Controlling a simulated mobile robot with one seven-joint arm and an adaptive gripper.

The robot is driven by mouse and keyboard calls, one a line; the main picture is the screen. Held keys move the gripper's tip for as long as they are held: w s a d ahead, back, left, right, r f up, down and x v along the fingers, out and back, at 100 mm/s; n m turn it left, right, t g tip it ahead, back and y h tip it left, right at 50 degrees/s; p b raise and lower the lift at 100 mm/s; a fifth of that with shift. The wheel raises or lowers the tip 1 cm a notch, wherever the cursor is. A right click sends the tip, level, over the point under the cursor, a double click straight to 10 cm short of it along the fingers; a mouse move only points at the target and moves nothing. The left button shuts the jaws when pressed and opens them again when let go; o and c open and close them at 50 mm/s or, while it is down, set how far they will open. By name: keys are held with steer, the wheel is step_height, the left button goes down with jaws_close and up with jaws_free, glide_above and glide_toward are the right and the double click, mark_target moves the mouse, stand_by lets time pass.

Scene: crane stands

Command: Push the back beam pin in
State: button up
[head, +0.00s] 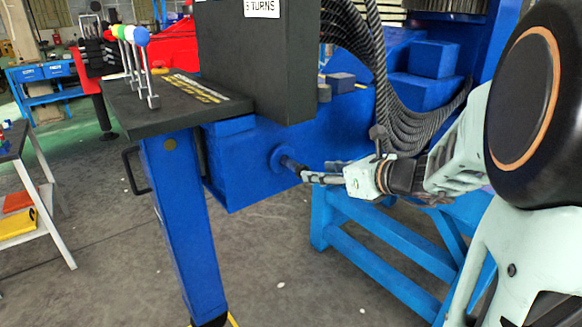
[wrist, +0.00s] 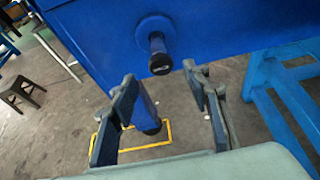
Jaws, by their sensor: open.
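The beam pin (head: 293,165) is a short dark rod sticking out of a round blue collar on the side of the blue beam (head: 238,160). In the wrist view the pin (wrist: 159,55) points toward the camera, with the collar (wrist: 153,30) behind it. My gripper (head: 318,171) is beside the pin's outer end in the head view, its fingers pointing left at the beam. In the wrist view my gripper (wrist: 160,85) has its fingers spread wide, with nothing between them. The pin's end lies just beyond the fingertips, roughly centred; contact cannot be told.
A dark control panel with levers (head: 140,75) stands on a blue leg (head: 180,220) at left. Thick hoses (head: 385,100) hang above my gripper. A blue stand (head: 375,245) is below right. A trolley (head: 40,200) is at far left. Open floor lies below the beam.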

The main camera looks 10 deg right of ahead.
mark_target(301, 171)
steer(key=b+x, duration=0.1)
steer(key=x, duration=0.7)
steer(key=shift+s, duration=0.1)
steer(key=shift+c, duration=0.4)
jaws_close()
